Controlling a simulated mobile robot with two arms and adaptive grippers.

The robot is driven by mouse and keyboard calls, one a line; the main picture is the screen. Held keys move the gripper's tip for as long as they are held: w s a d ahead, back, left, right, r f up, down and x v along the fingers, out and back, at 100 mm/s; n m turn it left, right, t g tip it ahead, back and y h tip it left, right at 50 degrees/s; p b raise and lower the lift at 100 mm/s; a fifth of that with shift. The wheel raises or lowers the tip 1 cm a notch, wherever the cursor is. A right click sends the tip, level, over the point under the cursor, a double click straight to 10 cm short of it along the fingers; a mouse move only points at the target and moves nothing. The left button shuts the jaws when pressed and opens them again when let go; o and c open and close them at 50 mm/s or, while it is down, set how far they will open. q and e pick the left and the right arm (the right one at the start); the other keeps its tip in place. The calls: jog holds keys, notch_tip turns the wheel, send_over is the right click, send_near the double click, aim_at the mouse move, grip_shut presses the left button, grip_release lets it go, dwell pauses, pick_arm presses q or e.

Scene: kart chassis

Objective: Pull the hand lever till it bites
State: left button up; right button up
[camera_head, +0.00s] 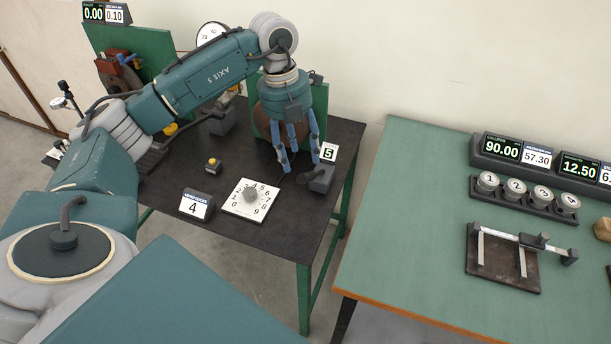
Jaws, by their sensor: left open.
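My left gripper (300,163) is open, its blue fingers pointing down over the right part of the dark bench. Just below and right of its fingertips is a small dark block (321,179) with a thin rod on its left, which looks like the hand lever's mount. The lever's handle is too small and partly hidden to make out, and I cannot tell whether the fingers touch it. A card marked "LEVER CLICKS" (196,206) reads 4. A small sign (328,152) reads 5. My right gripper is not in view.
A white numbered dial plate (233,207) with a grey knob (250,194) and a small yellow-topped button box (213,165) sit on the dark bench (285,232). A green bench (405,225) at right carries displays, several numbered round pieces and a measuring fixture. A floor gap separates the benches.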

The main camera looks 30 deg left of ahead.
aim_at(303, 174)
pick_arm(q)
jog(key=f, duration=0.2)
jog(key=f+p, duration=0.1)
jog(key=f, duration=0.1)
jog(key=d+f, duration=0.1)
jog(key=f, duration=0.2)
jog(key=shift+w+p, duration=0.15)
jog(key=shift+p, duration=0.25)
jog(key=shift+d+f, duration=0.1)
jog(key=shift+f, duration=0.5)
